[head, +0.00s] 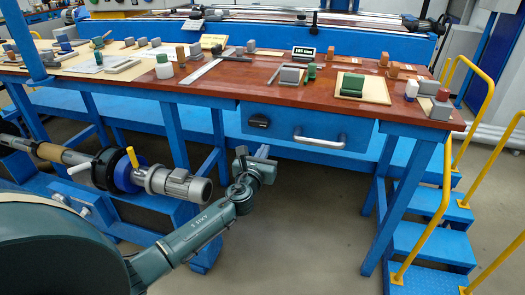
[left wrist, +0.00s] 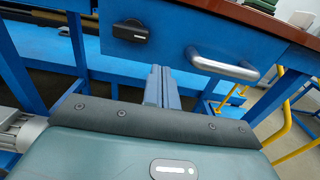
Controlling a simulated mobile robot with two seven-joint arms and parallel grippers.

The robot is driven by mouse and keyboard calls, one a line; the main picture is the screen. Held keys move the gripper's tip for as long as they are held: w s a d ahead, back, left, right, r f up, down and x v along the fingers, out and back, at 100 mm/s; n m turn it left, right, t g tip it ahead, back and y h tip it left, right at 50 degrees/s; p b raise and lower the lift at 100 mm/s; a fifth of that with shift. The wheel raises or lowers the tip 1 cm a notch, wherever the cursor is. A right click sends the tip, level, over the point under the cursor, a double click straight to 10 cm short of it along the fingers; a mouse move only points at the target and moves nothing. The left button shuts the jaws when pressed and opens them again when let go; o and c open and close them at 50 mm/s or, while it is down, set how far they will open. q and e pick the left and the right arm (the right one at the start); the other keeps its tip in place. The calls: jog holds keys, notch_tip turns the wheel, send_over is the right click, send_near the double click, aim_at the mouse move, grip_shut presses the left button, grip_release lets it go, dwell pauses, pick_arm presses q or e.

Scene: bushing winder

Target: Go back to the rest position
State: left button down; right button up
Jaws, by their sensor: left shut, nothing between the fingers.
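My left gripper (head: 262,152) is at the end of my arm that comes in from the lower left in the head view. It is below the front edge of the workbench (head: 220,88), in the air in front of the blue drawer (head: 280,122). In the left wrist view its fingers (left wrist: 162,88) are together, with nothing between them, and point toward the bench underside. My right gripper is not in view.
The drawer has a silver handle (head: 320,139) and a black latch (head: 259,121). A winder with a motor (head: 180,186) stands at the left. Blue steps (head: 420,240) with yellow rails (head: 440,205) stand at the right. Several blocks lie on the bench. Floor (head: 300,230) below is clear.

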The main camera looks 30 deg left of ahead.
pick_arm(q)
jog(key=shift+s+d, duration=0.1)
jog(key=shift+s, duration=0.35)
jog(key=s+d+f+n+g+h+p, duration=0.25)
jog(key=s+d+f+n, duration=0.2)
jog(key=s+n, duration=0.25)
jog(key=s+d+f+n+g+h+p, duration=0.1)
jog(key=s+d+f+n+g+p, duration=0.2)
jog(key=s+d+n, duration=0.4)
jog(key=s+d+r+n+h+p, duration=0.1)
jog(key=s+d+n, duration=0.3)
jog(key=s+n, duration=0.4)
jog(key=s+d+r+n+g+h+p, duration=0.1)
jog(key=s+d+n+h+p, duration=0.1)
jog(key=s+n, duration=0.6)
jog(key=shift+s+d+h+p, duration=0.35)
jog(key=shift+s+d+p, duration=0.1)
jog(key=shift+d+p, duration=0.5)
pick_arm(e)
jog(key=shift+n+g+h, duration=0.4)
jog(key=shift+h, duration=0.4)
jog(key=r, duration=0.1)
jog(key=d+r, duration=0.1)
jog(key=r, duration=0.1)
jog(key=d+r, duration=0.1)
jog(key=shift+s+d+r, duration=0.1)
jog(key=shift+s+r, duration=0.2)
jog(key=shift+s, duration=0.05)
